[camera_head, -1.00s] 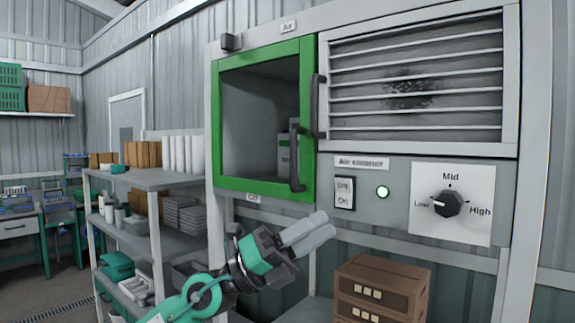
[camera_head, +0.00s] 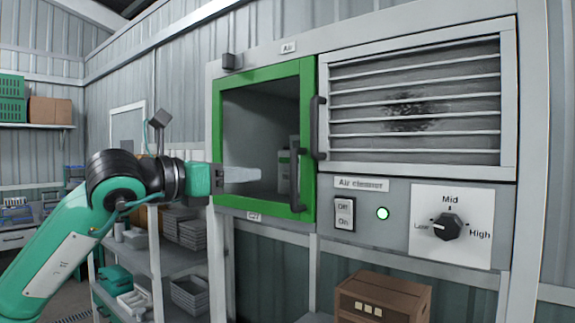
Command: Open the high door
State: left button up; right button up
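The high door (camera_head: 308,110) has a green frame around a dark, see-through middle and looks closed in the wall cabinet. Its dark upright bar handle (camera_head: 296,180) is at the lower right of the frame. My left gripper (camera_head: 258,174) is in front of the door, pointing right, with its pale fingertips a little left of the handle and apart from it in the picture. The fingers overlap edge-on, so their gap is hidden. Nothing shows held in them. My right gripper is out of view.
A louvred air panel (camera_head: 415,141) with its own dark handle (camera_head: 318,130) adjoins the door on the right. Below it are an off/on switch (camera_head: 344,213), a green light (camera_head: 383,213) and a dial (camera_head: 447,227). A brown box (camera_head: 383,293) stands below. Shelves (camera_head: 158,258) stand left.

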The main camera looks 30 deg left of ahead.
aim_at(291, 171)
pick_arm(q)
jog(key=p+x, duration=0.5)
jog(key=x, duration=0.4)
jog(key=shift+w+d+r+p, duration=0.1)
jog(key=shift+w+p, duration=0.3)
jog(key=shift+p+x, duration=0.3)
jog(key=shift+x, duration=0.45)
grip_shut()
